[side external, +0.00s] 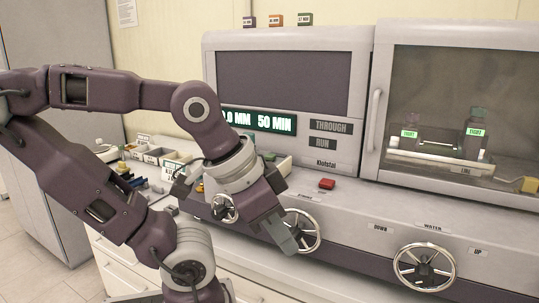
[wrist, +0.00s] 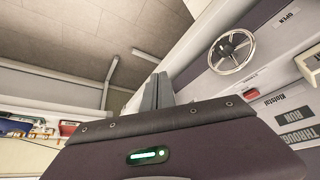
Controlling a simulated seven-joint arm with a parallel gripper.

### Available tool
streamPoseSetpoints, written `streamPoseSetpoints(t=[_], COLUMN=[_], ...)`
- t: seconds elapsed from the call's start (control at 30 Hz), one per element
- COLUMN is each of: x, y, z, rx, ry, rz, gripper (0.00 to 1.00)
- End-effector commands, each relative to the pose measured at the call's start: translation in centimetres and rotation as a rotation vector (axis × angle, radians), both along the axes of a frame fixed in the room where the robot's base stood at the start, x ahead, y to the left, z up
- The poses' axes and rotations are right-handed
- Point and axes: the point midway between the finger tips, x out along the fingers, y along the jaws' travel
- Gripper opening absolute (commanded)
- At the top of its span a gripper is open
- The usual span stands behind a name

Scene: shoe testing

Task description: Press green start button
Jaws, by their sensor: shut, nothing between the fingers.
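No green start button can be made out for certain; my arm hides part of the machine's front. A small green patch (side external: 269,156) shows just behind my wrist in the side external view, but I cannot tell what it is. A red button (side external: 327,183) sits on the ledge of the grey machine (side external: 210,70). My gripper (side external: 289,246) is shut and empty, pointing down in front of the machine, beside a silver handwheel (side external: 311,231). Its closed fingers (wrist: 157,92) also show in the wrist view.
Another handwheel (side external: 424,267) stands out from the front at the right. A glass door with a vertical handle (side external: 374,120) is above it. A tray of small parts (side external: 150,155) lies to the left, behind my arm. The floor (side external: 40,262) at the lower left is clear.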

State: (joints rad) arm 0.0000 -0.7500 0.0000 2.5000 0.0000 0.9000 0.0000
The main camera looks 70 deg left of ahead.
Motion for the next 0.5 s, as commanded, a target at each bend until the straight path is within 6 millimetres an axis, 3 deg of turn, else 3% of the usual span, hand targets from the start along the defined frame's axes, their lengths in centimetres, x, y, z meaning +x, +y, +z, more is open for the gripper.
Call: streamPoseSetpoints(t=[0.27,0.37,0.5], x=[0.6,2.6,6.2], y=[0.5,2.3,7.2], z=[0.5,2.0,5.1], rx=[0.025,0.118,0.349], ry=[-0.009,-0.029,-0.044], rz=[-0.025,-0.117,-0.313], gripper=[0.0,0.0,0.0])
